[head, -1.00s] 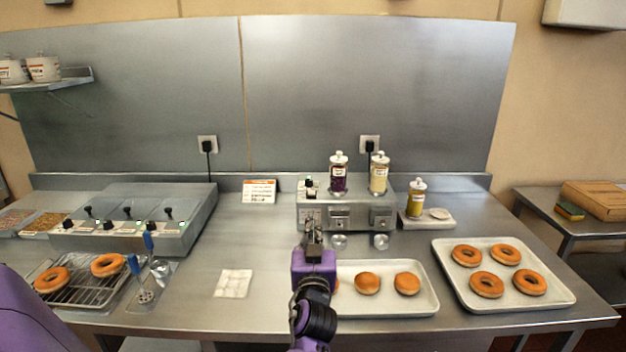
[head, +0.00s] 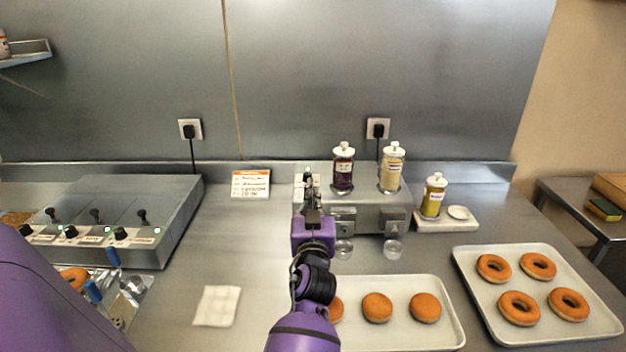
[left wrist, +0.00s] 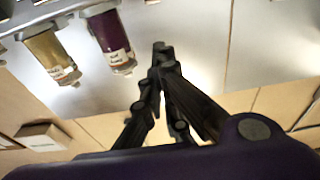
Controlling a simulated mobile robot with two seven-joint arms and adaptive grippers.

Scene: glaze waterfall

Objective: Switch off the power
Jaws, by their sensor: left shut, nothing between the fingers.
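A steel dispenser machine (head: 370,219) stands at the centre of the counter with two topping jars on it. My left gripper (head: 308,182) is shut and empty, in front of the left end of this machine in the head view, and it hides the machine's upper left part. In the left wrist view its fingers (left wrist: 163,52) are closed together, with the jars above and to the left. A steel glaze unit (head: 115,215) at left has several black levers, knobs and small green lights. Two wall sockets with black plugs, left (head: 190,130) and right (head: 378,129), are behind. My right gripper is not in view.
A purple jar (head: 343,170), a cream jar (head: 391,168) and a yellow jar (head: 433,197) stand near the machine. Two trays, one with filled buns (head: 376,307), one with ring doughnuts (head: 519,308), lie in front and right. A napkin (head: 216,306) and sign card (head: 250,184) are left.

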